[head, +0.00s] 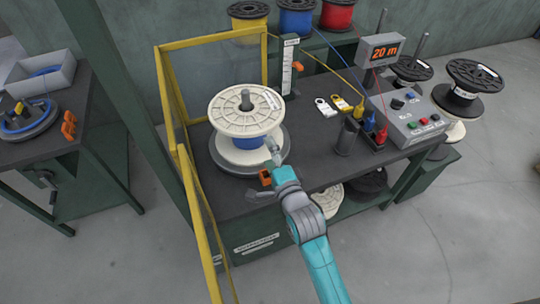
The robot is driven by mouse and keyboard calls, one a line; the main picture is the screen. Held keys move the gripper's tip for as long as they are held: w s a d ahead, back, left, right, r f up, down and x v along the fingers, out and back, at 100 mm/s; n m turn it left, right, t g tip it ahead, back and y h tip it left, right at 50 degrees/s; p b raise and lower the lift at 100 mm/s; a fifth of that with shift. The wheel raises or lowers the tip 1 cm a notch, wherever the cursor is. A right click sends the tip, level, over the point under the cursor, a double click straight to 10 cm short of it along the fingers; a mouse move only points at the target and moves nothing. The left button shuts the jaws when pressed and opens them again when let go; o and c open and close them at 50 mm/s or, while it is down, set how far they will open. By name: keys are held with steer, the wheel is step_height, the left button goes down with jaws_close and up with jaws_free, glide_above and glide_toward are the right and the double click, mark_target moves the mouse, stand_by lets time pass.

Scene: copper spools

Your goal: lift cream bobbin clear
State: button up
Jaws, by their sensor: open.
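The cream bobbin (229,119) sits flat on a round dark turntable (285,157) at the left of the dark workbench. A grey spindle (246,98) sticks up through its centre hole. Blue wire is wound between its two cream flanges. My gripper (271,146) is at the bobbin's near right side, close to the gap between the flanges. It is open. The fingertips are small here, and I cannot tell whether they touch the bobbin.
A yellow-framed guard (183,160) stands left of and behind the bobbin. An orange clamp (265,177) is at the bench front edge. To the right are a dark cylinder (346,138), a control box (408,113) and a display reading 20 m (382,51). Full spools (297,18) stand behind.

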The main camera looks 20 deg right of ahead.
mark_target(260, 133)
steer(key=shift+w, duration=4.5)
jaws_close()
steer(key=shift+r, duration=0.35)
